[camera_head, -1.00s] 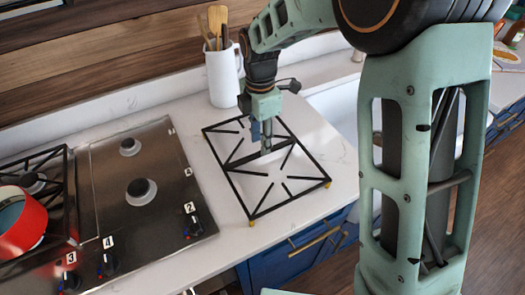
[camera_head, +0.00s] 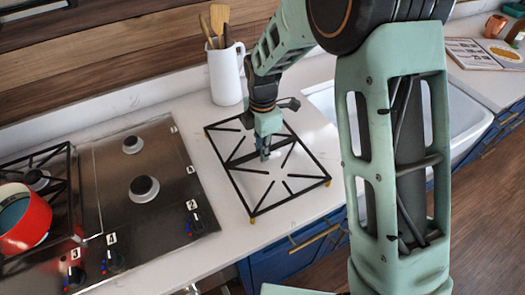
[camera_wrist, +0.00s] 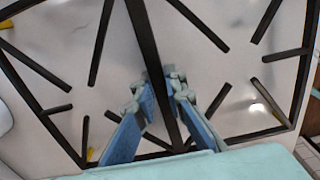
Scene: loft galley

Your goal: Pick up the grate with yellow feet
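The grate (camera_head: 237,186) is a black square frame with a cross bar and short spokes, flat on the white counter. Its yellow feet show at the front corner (camera_head: 252,220) and right corner (camera_head: 327,183). My gripper (camera_head: 264,155) points down over the middle of the grate. In the wrist view the two blue-padded fingertips (camera_wrist: 161,75) straddle the dark middle bar (camera_wrist: 145,38), one on each side. The fingers stand apart, with a narrow gap showing beside the bar; contact at the tips is hard to tell.
A hob (camera_head: 145,190) with knobs lies left of the grate, and a red pot (camera_head: 24,222) sits at the far left. A white pitcher (camera_head: 224,78) with wooden utensils stands behind. A sink (camera_head: 468,112) lies to the right.

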